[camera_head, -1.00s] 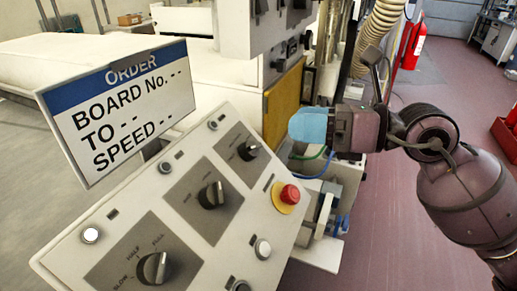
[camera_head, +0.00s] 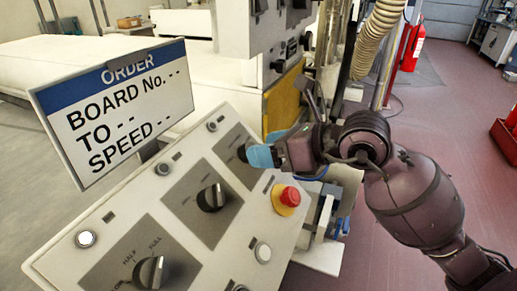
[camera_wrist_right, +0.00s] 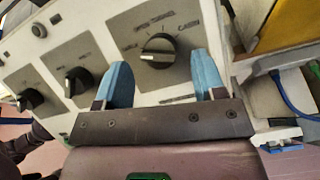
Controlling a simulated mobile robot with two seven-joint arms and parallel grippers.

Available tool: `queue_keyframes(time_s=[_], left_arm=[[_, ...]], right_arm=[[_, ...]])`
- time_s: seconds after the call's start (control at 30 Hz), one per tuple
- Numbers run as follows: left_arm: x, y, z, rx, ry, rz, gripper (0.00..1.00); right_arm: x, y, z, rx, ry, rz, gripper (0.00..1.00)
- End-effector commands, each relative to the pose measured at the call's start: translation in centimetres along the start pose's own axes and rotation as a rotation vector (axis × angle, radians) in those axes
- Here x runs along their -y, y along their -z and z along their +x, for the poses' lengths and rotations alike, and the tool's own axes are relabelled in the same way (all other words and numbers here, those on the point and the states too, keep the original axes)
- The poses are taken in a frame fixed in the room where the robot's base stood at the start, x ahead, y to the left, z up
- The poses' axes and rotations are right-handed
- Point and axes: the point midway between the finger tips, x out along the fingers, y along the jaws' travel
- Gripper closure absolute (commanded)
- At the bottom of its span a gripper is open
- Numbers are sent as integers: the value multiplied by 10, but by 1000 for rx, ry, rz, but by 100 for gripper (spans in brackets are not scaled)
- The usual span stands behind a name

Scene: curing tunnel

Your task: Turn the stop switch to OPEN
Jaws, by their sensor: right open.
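The sloping control panel (camera_head: 135,205) carries three black rotary knobs on grey plates. The far knob (camera_wrist_right: 157,50) has several printed positions, small but partly readable, including the word OPEN; its white mark lies roughly sideways. In the head view this knob (camera_head: 242,153) is partly covered by my right fingers. My right gripper (camera_head: 258,156) has blue fingertips, which also show in the wrist view (camera_wrist_right: 159,58). They are open on either side of the far knob, apart from it, with a gap visible. The middle knob (camera_head: 211,197) and near knob (camera_head: 150,271) are clear. My left gripper is out of view.
A red mushroom button (camera_head: 288,196) on a yellow base sits right of the knobs, below my right gripper. An ORDER sign (camera_head: 115,105) stands behind the panel's left edge. A yellow panel (camera_head: 283,104) and a ribbed hose (camera_head: 377,37) are beyond the gripper.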

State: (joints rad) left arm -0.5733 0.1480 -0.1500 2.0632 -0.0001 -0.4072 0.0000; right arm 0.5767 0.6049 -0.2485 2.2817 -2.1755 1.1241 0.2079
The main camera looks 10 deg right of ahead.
Motion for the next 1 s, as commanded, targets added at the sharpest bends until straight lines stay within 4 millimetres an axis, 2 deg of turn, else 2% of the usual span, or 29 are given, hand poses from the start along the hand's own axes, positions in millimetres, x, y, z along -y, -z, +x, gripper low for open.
queue_keyframes(time_s=[0.2,0.57,0.87,1.0], left_arm=[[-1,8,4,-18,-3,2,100],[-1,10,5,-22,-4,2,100],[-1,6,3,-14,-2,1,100],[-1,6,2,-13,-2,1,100]], right_arm=[[0,0,19,0,-1,1,36],[0,0,22,0,0,0,36],[0,0,22,0,1,0,82],[0,-1,22,1,3,4,84]])
